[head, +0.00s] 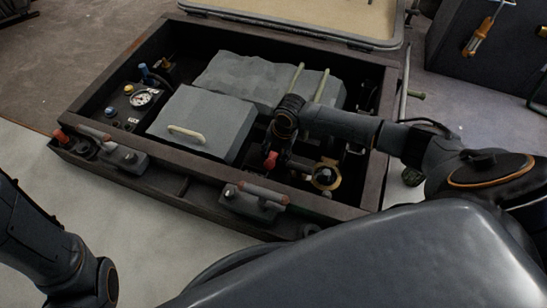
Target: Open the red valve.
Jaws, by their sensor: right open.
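A small red part (270,160), which looks like the red valve's handle, shows inside the open dark box, right of the grey block with the pale handle. My right arm reaches in from the right and its wrist bends down over this spot. My right gripper (283,158) is open and points down, close beside the red part. I cannot tell whether its fingers touch it, as the dark parts blend together. Another red knob (60,136) sits on the box's left corner, far from the gripper. My left arm shows at the lower left, but its gripper is out of view.
The dark wooden box rim (225,190) surrounds the fittings and carries latches with reddish bars (264,193). Inside are a gauge (143,98), grey blocks (202,122) and a brass fitting (326,175). An open lid (300,30) stands behind. Pale floor lies at left.

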